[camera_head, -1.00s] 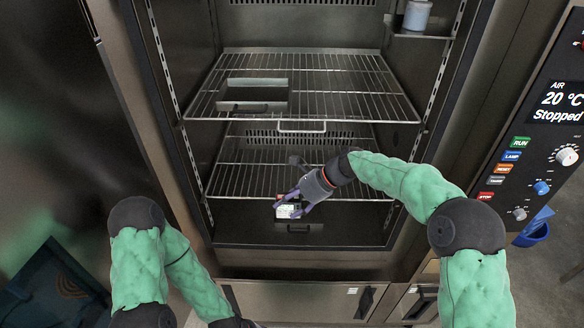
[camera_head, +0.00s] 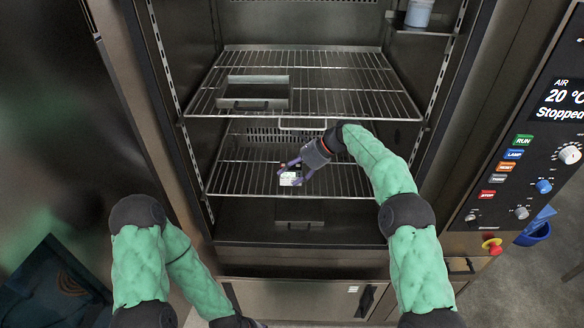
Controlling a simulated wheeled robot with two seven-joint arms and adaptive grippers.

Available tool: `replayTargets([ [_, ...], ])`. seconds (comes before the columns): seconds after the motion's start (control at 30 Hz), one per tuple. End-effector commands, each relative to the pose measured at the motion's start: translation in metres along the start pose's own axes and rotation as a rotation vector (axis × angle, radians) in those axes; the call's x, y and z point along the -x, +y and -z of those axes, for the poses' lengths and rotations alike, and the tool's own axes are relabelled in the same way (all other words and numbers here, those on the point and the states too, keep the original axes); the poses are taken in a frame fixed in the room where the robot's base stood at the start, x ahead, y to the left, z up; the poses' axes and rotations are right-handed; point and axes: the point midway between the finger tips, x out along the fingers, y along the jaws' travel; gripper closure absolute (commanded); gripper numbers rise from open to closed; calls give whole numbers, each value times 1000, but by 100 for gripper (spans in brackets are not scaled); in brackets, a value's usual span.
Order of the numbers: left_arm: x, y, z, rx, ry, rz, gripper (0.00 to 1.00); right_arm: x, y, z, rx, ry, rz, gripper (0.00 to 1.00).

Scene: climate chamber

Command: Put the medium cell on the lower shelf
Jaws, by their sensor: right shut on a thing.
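My right gripper (camera_head: 290,171) is shut on the medium cell (camera_head: 290,179), a small block with a white face. It holds the cell over the lower shelf (camera_head: 235,178), a wire rack inside the chamber. I cannot tell whether the cell touches the wires. My right arm reaches in from the right, below the upper shelf. My left arm comes in at the lower left, outside the chamber; its gripper is not visible.
The upper shelf (camera_head: 350,85) is a wire rack holding an open metal tray (camera_head: 253,80) at its left. A dark handled piece (camera_head: 299,224) is on the chamber floor. The control panel (camera_head: 530,150) is at right. A pale container (camera_head: 418,13) stands upper right.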

Motion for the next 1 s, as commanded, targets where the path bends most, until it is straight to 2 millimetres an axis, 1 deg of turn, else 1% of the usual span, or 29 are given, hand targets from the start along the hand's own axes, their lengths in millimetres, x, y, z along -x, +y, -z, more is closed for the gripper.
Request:
replayTargets([
  [0.27, 1, 0, 0, 0, 0, 0, 46, 1, -10, -1, 1, -1, 3, 94],
  [0.63, 10, 4, 0, 0, 0, 0, 46, 1, -34, -2, 2, -1, 4, 94],
  [0.77, 12, 4, 0, 0, 0, 0, 46, 2, -38, -2, 2, -1, 5, 94],
  [0.8, 7, 2, 0, 0, 0, 0, 46, -4, -37, 5, 1, 0, 3, 94],
  [0.83, 5, 2, 0, 0, 0, 0, 46, -6, -37, 7, 1, 0, 3, 94],
  [1.0, 4, 1, 0, 0, 0, 0, 46, -9, -37, 10, 2, -1, 4, 94],
])
